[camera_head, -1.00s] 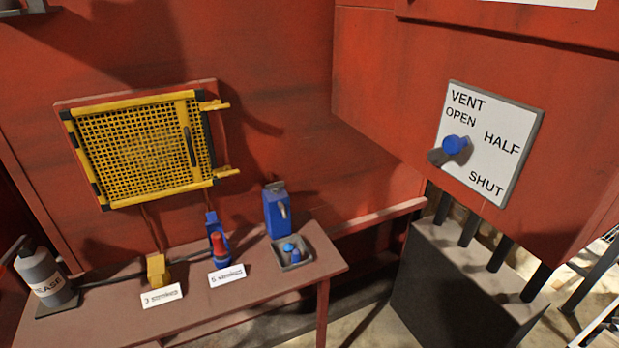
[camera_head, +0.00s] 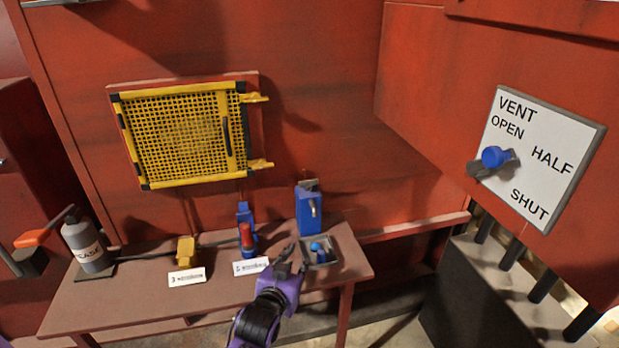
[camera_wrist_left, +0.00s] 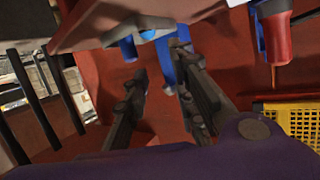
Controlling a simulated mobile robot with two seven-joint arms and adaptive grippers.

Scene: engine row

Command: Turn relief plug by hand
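No label I can read names the relief plug, so I cannot tell which part it is. My left gripper (camera_head: 288,256) is over the bench's front edge, between the label and the tray. In the left wrist view the gripper (camera_wrist_left: 160,70) has its fingers apart with nothing held. Blue parts show beyond its fingertips, and the red fitting top (camera_wrist_left: 278,35) shows at upper right. My right gripper is not in view.
A blue box (camera_head: 310,212) with a lever stands behind the tray. A yellow block (camera_head: 187,250) and grey can (camera_head: 88,248) are to the left. A yellow mesh guard (camera_head: 180,135) is on the wall. A vent panel (camera_head: 545,125) with a blue knob is at right.

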